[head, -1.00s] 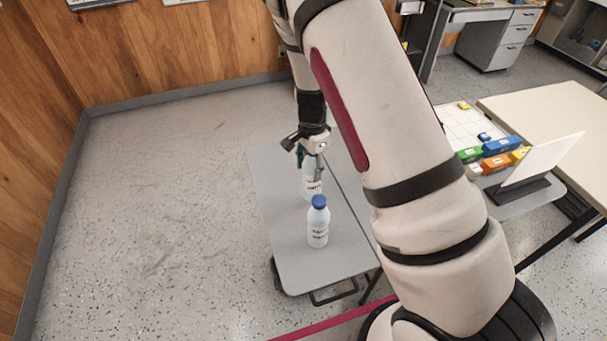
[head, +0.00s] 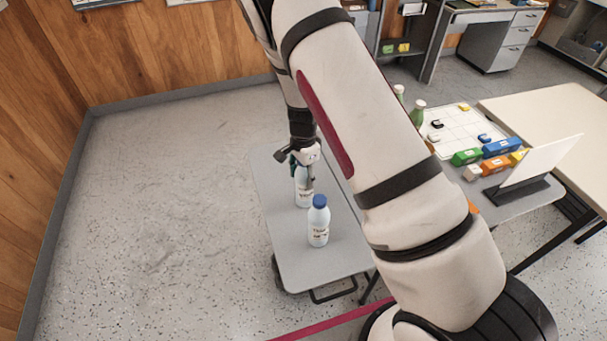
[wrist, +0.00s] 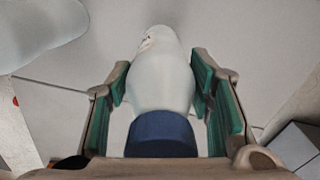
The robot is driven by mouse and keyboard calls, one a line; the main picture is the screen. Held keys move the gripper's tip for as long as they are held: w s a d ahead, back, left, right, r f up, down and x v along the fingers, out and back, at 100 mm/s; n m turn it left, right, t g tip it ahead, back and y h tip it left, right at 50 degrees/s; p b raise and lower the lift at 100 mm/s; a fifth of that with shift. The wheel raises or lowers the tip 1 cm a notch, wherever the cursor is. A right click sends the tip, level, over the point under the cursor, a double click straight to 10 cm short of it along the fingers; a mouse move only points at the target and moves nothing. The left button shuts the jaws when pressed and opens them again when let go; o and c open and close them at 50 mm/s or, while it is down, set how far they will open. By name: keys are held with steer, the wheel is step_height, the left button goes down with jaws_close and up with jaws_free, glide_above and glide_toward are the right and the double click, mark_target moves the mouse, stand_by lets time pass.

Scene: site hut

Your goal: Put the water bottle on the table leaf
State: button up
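Two white bottles with blue caps are over a narrow grey top (head: 287,245) in the head view. The nearer bottle (head: 318,228) stands upright on it, apart from my gripper. The farther bottle (head: 303,193) is in my gripper (head: 303,170), upright in the head view. In the wrist view, my gripper (wrist: 162,105) has its green-padded fingers on both sides of this bottle (wrist: 162,80), close against it, blue cap nearest the camera. The label print is too small to read. I cannot tell whether the held bottle's base touches the grey top.
Right of my arm, another grey table (head: 520,196) carries a white grid board (head: 462,128), coloured blocks, green bottles and an upright white panel (head: 540,160). A cream tabletop (head: 560,115) adjoins. Open floor (head: 160,200) lies to the left.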

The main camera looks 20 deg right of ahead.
steer(key=shift+o, duration=1.3)
steer(key=shift+r, duration=0.1)
step_height(320, 180, up, 12)
steer(key=shift+r+b, duration=0.1)
steer(key=shift+b, duration=0.55)
steer(key=s+a+r+n+t+y, duration=0.15)
steer(key=s+r+n, duration=0.35)
steer(key=r, duration=0.7)
steer(key=s+r+n+t, duration=0.1)
steer(key=s+r+n, duration=0.2)
steer(key=s, duration=0.4)
steer(key=s+d+r+n+t+h, duration=0.1)
steer(key=s+r+n, duration=0.2)
steer(key=s+r, duration=0.3)
steer(key=s+r+n+t, duration=0.2)
steer(key=s+r+n, duration=0.2)
steer(key=s, duration=0.5)
steer(key=shift+s+d+r, duration=0.35)
steer(key=shift+s+r, duration=0.05)
steer(key=shift+h, duration=0.25)
